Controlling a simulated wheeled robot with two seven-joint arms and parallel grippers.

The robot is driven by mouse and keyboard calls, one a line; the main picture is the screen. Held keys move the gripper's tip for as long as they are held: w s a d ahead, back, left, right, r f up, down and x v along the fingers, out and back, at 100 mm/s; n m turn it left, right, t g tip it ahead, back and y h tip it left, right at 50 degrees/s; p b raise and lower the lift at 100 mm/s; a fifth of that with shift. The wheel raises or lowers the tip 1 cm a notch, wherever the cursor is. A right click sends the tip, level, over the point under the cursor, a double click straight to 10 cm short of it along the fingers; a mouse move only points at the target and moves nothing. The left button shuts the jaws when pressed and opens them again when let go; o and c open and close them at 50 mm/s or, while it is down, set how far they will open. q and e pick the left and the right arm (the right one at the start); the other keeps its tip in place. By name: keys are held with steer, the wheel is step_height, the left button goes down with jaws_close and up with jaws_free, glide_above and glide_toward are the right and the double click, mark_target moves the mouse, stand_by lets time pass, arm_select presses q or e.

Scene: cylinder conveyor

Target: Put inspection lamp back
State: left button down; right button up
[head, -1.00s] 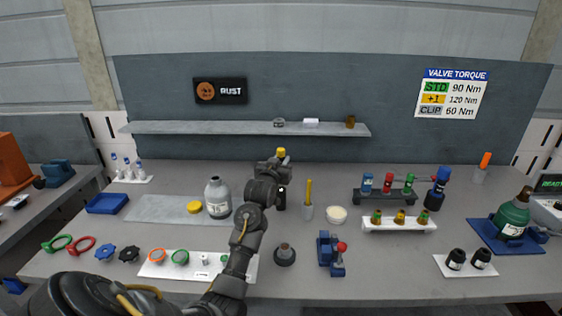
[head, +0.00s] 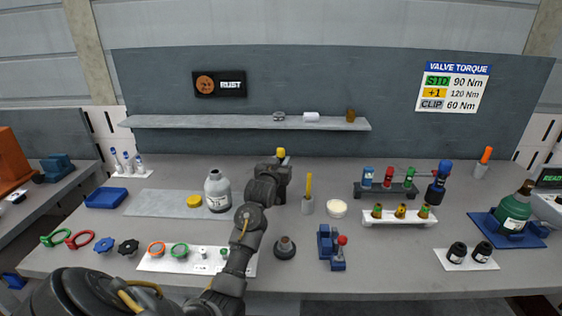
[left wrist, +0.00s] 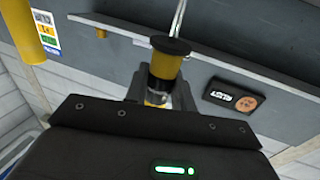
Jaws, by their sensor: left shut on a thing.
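The inspection lamp appears to be the slim thing with a yellow top (head: 281,154) at the middle of the bench. In the left wrist view it shows as a yellow body with a wide black cap (left wrist: 167,60). My left gripper (head: 282,170) is shut on it, below the yellow top. The arm and gripper hide the lamp's lower part, so I cannot tell whether it touches the bench. A dark round stand (head: 285,246) with a short upright stub is nearer, below the gripper. My right gripper is not in view.
A grey bottle (head: 217,192) stands left of my gripper. A grey cup with a yellow stick (head: 307,205) and a white dish (head: 337,208) stand to its right. A blue fixture (head: 330,246) is in front. A shelf (head: 240,122) runs along the back wall.

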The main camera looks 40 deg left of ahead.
arm_select(q)
steer(key=shift+f+b, duration=1.1)
steer(key=shift+f, duration=1.2)
steer(key=c, duration=1.1)
jaws_free()
steer(key=shift+r+p, duration=3.05)
steer(key=shift+r, duration=0.1)
